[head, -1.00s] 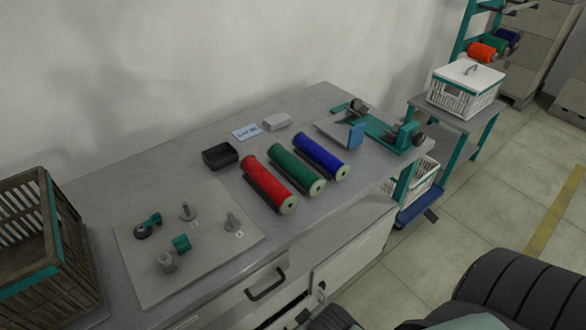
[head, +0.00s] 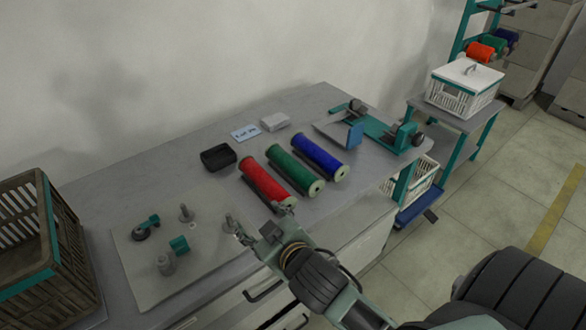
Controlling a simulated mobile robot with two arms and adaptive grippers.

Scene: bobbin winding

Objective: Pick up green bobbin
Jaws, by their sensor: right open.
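The green bobbin (head: 295,169) lies on the grey table between the red bobbin (head: 267,183) and the blue bobbin (head: 319,158). All three lie side by side at a slant. My right gripper (head: 262,222) is open and empty near the table's front edge. It is in front of the near end of the red bobbin, to the lower left of the green bobbin and apart from it. My left gripper is not in view.
A plate with pegs (head: 180,245) is left of my right gripper. A brown basket (head: 40,240) stands at the far left. A black tray (head: 218,156), a label card (head: 246,132) and a white block (head: 275,121) lie behind the bobbins. A teal winder (head: 375,130) is at the right.

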